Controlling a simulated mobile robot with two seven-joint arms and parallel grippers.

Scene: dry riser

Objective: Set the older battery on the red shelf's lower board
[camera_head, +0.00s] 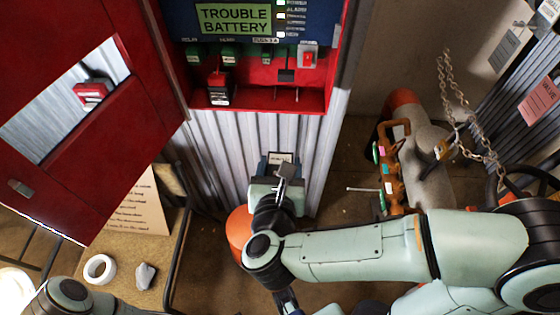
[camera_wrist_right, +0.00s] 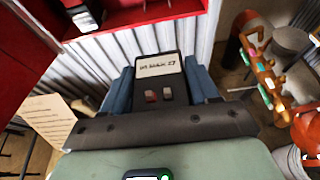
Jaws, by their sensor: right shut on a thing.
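My right gripper (camera_head: 280,170) is shut on a dark battery (camera_head: 281,157) with a white label. In the right wrist view the battery (camera_wrist_right: 150,95) sits between the blue fingers (camera_wrist_right: 158,90), with a red and a pale terminal; its date is too small to read surely. The red shelf's lower board (camera_head: 305,103) is above the gripper in the head view, apart from the battery. Another dark battery (camera_head: 218,92) with a white label stands at the left of that board; it also shows in the wrist view (camera_wrist_right: 84,20). My left gripper is out of view.
A panel reading "TROUBLE BATTERY" (camera_head: 234,18) is above the shelf. An open red door (camera_head: 100,130) stands at the left. A small table (camera_head: 125,270) holds a note, a white roll and a grey lump. Pipes and a chain (camera_head: 450,90) are at the right.

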